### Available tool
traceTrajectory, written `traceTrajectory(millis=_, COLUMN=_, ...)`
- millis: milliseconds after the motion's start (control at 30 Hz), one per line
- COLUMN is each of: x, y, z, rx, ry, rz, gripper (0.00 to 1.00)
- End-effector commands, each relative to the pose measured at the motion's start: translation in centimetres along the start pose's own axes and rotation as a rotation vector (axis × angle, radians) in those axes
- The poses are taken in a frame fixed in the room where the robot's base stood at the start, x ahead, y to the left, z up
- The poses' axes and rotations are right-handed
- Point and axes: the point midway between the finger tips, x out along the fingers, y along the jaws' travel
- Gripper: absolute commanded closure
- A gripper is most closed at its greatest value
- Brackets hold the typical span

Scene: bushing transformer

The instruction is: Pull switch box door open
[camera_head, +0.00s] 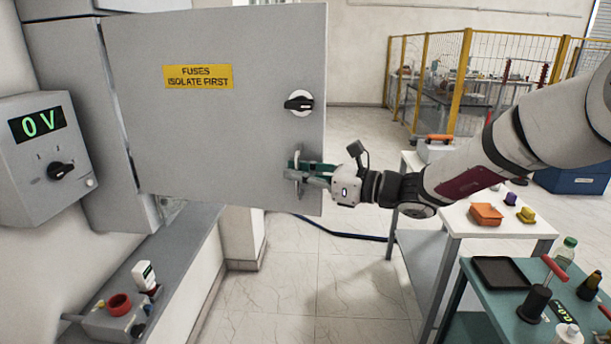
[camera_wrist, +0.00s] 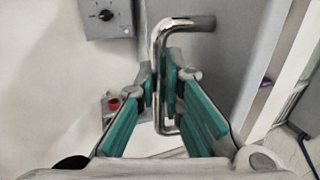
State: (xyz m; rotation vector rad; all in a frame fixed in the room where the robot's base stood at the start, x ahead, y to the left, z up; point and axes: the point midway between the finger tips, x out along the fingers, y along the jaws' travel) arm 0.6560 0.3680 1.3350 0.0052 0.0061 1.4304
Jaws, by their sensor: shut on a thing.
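The grey switch box door (camera_head: 222,120) stands swung out from its box (camera_head: 68,70) on the left wall, so it is at least partly open. It carries a yellow "FUSES ISOLATE FIRST" label (camera_head: 198,77) and a black rotary knob (camera_head: 299,103). My gripper (camera_head: 308,170) is at the door's lower right, shut on the metal door handle (camera_head: 298,188). In the wrist view the chrome handle (camera_wrist: 160,50) runs between the green finger pads of my gripper (camera_wrist: 166,95). The inside of the box is mostly hidden behind the door.
A meter box reading 0 V (camera_head: 45,140) is left of the door. A ledge (camera_head: 185,245) with a red-button control box (camera_head: 118,305) lies below. A white table (camera_head: 535,228) and a green tool table (camera_head: 480,295) stand at right. The floor (camera_head: 290,270) below the door is mostly clear.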

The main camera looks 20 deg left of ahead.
Motion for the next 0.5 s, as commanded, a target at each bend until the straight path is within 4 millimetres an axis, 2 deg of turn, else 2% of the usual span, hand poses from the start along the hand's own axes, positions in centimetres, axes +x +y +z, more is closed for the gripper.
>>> traceTrajectory(millis=367, x=0.44, y=0.29, z=0.28, rx=-0.003, ry=-0.006, rz=0.007, gripper=1.00)
traceTrajectory(millis=400, x=0.44, y=0.30, z=0.29, rx=-0.003, ry=-0.006, rz=0.007, gripper=0.89)
traceTrajectory(millis=433, x=0.43, y=0.29, z=0.29, rx=-0.003, ry=-0.006, rz=0.007, gripper=0.82)
traceTrajectory(millis=500, x=0.38, y=0.25, z=0.25, rx=-0.002, ry=-0.005, rz=0.006, gripper=0.82)
